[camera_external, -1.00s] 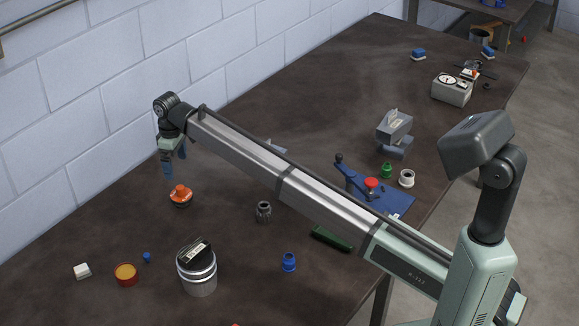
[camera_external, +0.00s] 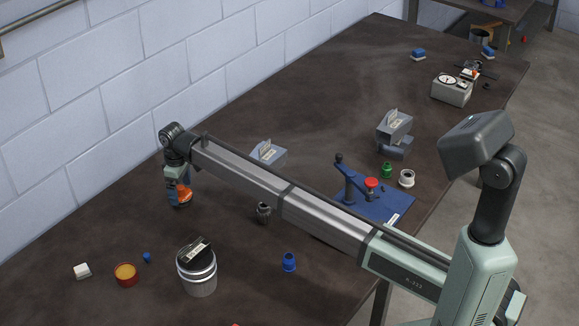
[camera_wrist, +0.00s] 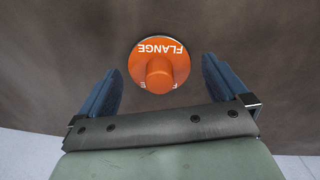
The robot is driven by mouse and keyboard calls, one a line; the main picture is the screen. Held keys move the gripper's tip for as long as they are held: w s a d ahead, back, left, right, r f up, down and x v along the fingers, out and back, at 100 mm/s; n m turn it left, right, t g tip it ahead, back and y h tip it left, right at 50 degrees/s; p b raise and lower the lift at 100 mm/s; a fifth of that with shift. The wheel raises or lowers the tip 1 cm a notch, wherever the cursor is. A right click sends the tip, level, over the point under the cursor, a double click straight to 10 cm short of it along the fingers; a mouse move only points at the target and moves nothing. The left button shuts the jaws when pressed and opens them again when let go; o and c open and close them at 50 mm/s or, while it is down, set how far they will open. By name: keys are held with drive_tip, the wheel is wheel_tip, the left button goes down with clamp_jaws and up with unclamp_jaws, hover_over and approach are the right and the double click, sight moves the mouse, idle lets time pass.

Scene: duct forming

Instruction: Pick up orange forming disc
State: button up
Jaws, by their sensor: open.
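The orange forming disc (camera_external: 184,193) sits on the dark table near the wall in the external view, partly hidden by my fingers. In the wrist view the orange disc (camera_wrist: 160,66) lies flat, with a round orange knob in its middle and white lettering that reads "FLANGE". My gripper (camera_external: 177,200) is down at the disc, pointing downward. In the wrist view my gripper (camera_wrist: 160,75) is open, with one blue finger on each side of the disc's knob.
A dark threaded fitting (camera_external: 263,212) stands right of the disc. A silver canister (camera_external: 198,272), an orange-topped tin (camera_external: 126,275), a small blue piece (camera_external: 147,257) and a white block (camera_external: 82,271) are nearer the front. A grey block (camera_external: 268,153) stands behind my arm. The wall is close.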

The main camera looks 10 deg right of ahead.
sight(182, 194)
drive_tip(key=shift+f, duration=1.6)
drive_tip(key=shift+c, duration=0.3)
drive_tip(key=c, duration=1.2)
drive_tip(key=shift+c, duration=0.2)
drive_tip(key=shift+r, duration=0.15)
